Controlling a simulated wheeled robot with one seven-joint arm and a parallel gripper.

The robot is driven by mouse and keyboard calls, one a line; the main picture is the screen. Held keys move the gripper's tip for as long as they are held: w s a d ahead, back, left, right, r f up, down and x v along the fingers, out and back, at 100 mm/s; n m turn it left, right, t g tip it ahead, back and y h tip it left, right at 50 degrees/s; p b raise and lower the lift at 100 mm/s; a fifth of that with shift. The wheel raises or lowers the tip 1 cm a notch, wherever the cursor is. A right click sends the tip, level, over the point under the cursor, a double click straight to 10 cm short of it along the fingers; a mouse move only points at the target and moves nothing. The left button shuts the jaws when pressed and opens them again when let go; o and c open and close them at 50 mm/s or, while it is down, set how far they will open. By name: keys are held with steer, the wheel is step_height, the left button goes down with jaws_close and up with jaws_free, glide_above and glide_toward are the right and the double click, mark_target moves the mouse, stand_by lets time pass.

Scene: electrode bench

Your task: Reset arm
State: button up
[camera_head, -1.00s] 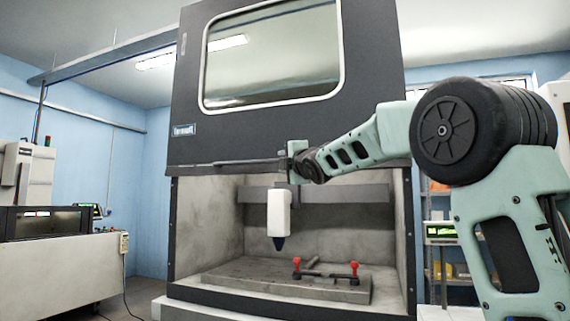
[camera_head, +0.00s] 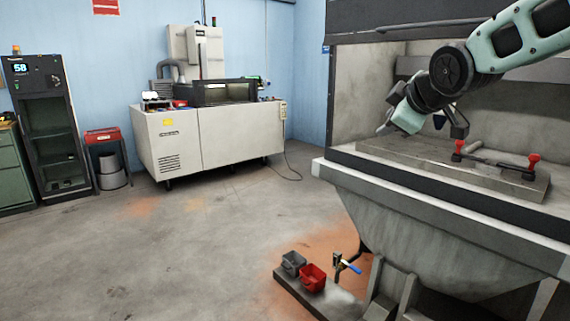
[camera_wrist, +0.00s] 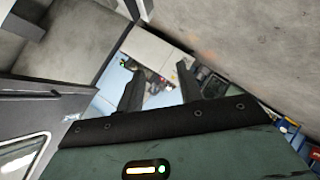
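My arm reaches in from the upper right of the head view. My gripper (camera_head: 389,116) is in front of the open work chamber of the dark machine, above the front edge of its bench, and points left. In the wrist view my gripper (camera_wrist: 158,86) shows two dark fingers spread apart with nothing between them. The machine's dark door (camera_head: 400,19) is only partly in view at the top and stands above the opening.
A grey plate (camera_head: 420,155) with a red-knobbed clamp (camera_head: 533,160) lies in the chamber below my arm. A white machine (camera_head: 215,140) stands farther back left. The floor between is clear.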

steer(key=s+a+f+m+g+p, duration=0.1)
steer(key=s+a+f+g, duration=0.2)
steer(key=s+a+f, duration=0.5)
steer(key=s+a+f+m+g+p, duration=0.15)
steer(key=s+f+g, duration=0.25)
steer(key=s, duration=0.8)
steer(key=s+f+m+g, duration=0.1)
steer(key=s+f+g, duration=0.1)
steer(key=s, duration=0.6)
steer(key=s+d+f+m+g+h+p, duration=0.1)
steer(key=s+f, duration=0.3)
steer(key=s, duration=0.5)
steer(key=shift+s+d+f+g, duration=0.2)
steer(key=shift+s+g, duration=0.1)
steer(key=shift+g, duration=0.4)
steer(key=shift+w, duration=0.1)
